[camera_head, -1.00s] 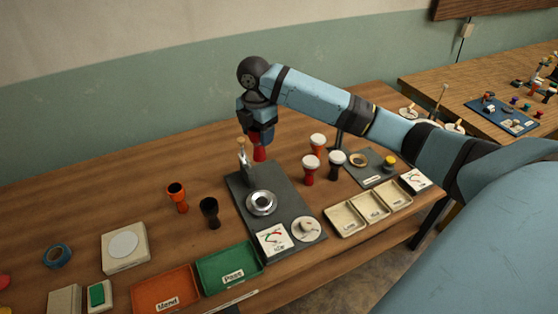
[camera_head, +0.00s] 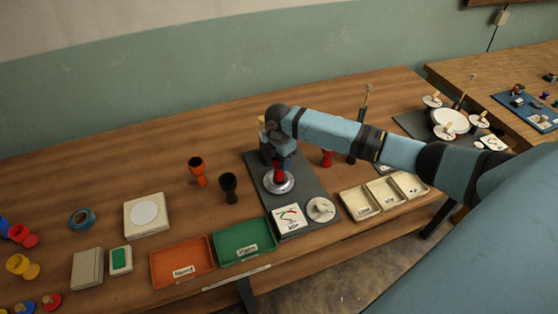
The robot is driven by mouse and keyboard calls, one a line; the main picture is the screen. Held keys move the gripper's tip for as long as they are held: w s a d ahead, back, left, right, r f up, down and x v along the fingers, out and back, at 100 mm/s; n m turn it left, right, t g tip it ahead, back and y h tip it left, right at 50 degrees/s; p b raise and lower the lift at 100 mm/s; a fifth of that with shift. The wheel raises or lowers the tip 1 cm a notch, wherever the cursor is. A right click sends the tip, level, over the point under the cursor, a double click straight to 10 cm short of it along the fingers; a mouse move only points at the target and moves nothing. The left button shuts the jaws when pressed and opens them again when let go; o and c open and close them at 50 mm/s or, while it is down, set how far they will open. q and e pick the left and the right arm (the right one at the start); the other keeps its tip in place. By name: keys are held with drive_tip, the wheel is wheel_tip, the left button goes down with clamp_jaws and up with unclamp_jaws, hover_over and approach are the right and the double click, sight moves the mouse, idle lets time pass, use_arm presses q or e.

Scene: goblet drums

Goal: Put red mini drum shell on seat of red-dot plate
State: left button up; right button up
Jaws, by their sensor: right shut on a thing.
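My right gripper (camera_head: 281,158) is shut on the red mini drum shell (camera_head: 279,174), which is upright at the round metal seat (camera_head: 279,187). The seat is on a dark grey plate (camera_head: 258,168). The shell's lower end is at the middle of the seat; I cannot tell whether it touches. My gripper hides the shell's upper part. I cannot make out a red dot on the plate. My left gripper is not in view.
A dial card (camera_head: 288,218) and a round knob piece (camera_head: 320,209) are at the plate's front. An orange shell (camera_head: 197,171) and a black shell (camera_head: 229,187) stand left. Green (camera_head: 245,239) and orange (camera_head: 181,261) trays lie in front. Another red shell (camera_head: 327,159) stands behind my arm.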

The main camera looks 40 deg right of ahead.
drive_tip(key=shift+f, duration=0.6)
drive_tip(key=shift+f, duration=0.1)
drive_tip(key=o, duration=0.9)
drive_tip(key=shift+f, duration=0.1)
drive_tip(key=shift+o, duration=0.2)
